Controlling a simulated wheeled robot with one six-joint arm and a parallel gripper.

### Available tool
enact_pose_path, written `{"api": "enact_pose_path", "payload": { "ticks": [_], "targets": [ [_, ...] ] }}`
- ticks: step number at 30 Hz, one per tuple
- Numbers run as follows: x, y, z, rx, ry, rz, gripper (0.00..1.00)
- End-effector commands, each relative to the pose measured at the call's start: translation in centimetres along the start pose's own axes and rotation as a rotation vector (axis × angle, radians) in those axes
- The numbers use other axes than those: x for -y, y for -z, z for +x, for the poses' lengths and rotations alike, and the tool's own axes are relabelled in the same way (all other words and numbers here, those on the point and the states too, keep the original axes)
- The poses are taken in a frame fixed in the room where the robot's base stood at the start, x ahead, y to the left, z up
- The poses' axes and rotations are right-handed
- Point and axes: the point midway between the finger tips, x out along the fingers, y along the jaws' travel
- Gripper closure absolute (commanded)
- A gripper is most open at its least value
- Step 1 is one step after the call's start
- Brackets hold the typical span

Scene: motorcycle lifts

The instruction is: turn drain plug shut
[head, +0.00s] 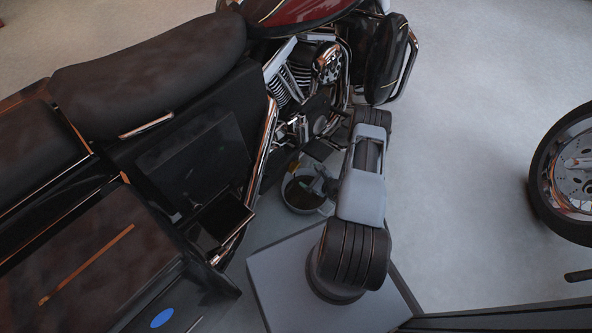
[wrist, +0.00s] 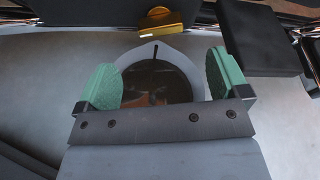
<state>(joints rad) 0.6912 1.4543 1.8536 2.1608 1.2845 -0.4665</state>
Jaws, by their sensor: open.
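A gold, block-shaped piece, which looks like the drain plug (wrist: 160,19), is at the top middle of the wrist view, on the underside of the motorcycle. My gripper (wrist: 163,84) is open, with its two green pads wide apart and nothing between them. The plug lies beyond the fingertips, apart from them. In the head view my gripper (head: 326,183) is low beside the engine, partly hidden by my arm. I cannot make out the plug surely there.
A round pan (wrist: 197,66) with dark liquid stands below the gripper; it also shows in the head view (head: 322,207). The motorcycle's seat (head: 150,65) and side case (head: 80,265) fill the left. Another wheel (head: 572,180) stands at the right. The floor between is clear.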

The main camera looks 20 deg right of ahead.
Motion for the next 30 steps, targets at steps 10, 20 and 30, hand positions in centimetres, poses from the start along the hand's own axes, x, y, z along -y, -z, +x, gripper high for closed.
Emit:
{"api": "enact_pose_path", "payload": {
  "ticks": [10,20,30],
  "targets": [
    [-0.2,0.2,6.6,0.003,-0.003,-0.003,0.06],
    [-0.1,0.0,9.3,0.002,-0.002,-0.001,0.06],
    [-0.1,-0.1,9.6,0.001,-0.002,0.000,0.06]
  ]
}}
